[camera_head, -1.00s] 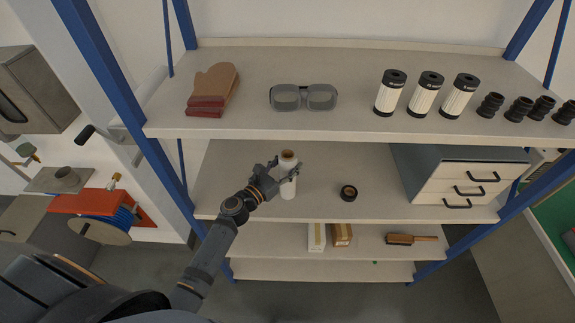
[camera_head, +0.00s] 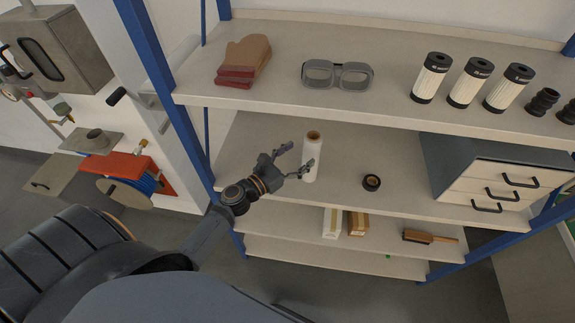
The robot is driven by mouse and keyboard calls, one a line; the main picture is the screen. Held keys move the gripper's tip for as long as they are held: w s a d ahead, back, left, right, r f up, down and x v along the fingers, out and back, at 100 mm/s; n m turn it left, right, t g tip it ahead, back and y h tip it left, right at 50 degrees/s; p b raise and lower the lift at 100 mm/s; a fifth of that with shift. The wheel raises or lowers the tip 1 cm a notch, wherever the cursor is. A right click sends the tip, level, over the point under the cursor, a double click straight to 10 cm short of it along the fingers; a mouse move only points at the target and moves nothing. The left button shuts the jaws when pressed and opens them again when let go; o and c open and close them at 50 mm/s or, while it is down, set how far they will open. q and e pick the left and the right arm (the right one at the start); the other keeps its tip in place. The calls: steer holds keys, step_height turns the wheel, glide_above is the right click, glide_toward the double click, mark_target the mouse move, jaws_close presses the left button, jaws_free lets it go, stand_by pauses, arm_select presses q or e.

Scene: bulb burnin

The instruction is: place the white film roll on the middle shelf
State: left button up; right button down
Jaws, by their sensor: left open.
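The white film roll (camera_head: 311,163) stands upright on the middle shelf (camera_head: 262,130), with its brown core showing at the top. My left gripper (camera_head: 297,158) is open just left of the roll. Its fingers are spread, one pointing toward the roll's upper left and one in front of its lower left. I cannot tell whether a finger touches the roll. My right gripper is not in view.
A black tape roll (camera_head: 371,182) and a drawer cabinet (camera_head: 488,170) stand to the right on the same shelf. The upper shelf (camera_head: 290,98) holds mitts (camera_head: 244,60), goggles (camera_head: 338,75) and several canisters. Boxes (camera_head: 333,222) and a brush (camera_head: 430,237) lie below. A blue post (camera_head: 190,140) rises at left.

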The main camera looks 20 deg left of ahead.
arm_select(q)
steer(key=b+v, duration=0.2)
steer(key=v, duration=0.3)
steer(key=shift+s, duration=0.25)
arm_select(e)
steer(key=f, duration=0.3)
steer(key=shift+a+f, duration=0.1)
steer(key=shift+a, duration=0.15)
arm_select(q)
steer(key=shift+s+a, duration=0.15)
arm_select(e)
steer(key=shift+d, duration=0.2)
